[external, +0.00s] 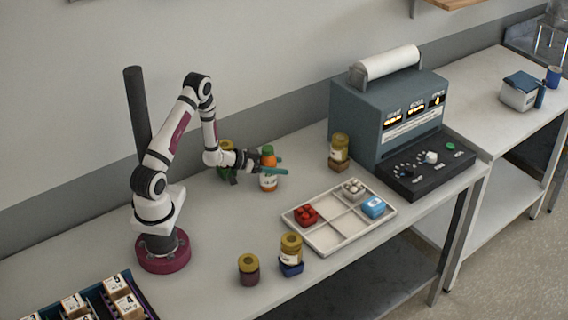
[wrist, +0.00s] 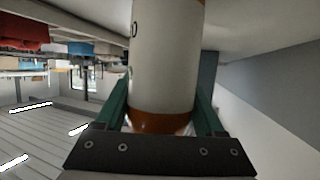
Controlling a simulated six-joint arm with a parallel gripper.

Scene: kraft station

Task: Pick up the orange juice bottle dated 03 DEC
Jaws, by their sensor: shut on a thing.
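The orange juice bottle (external: 268,183) has a green cap, an orange body and a white label. It is upright at the back of the table, left of the machine. My gripper (external: 273,171) is shut on it, with the teal fingers on either side. In the wrist view, the bottle's white label (wrist: 163,65) and orange lower band fill the middle between the fingers (wrist: 163,122). Only a scrap of dark print shows at the label's left edge, so the date cannot be read. I cannot tell whether the bottle touches the table.
A yellow-lidded jar (external: 226,147) stands close behind my gripper. Another jar (external: 339,147) stands right, by the grey machine (external: 365,120). A divided tray (external: 330,238) holds small items. Two jars (external: 249,268) (external: 291,248) stand at the front. A crate of numbered boxes (external: 143,303) is front left.

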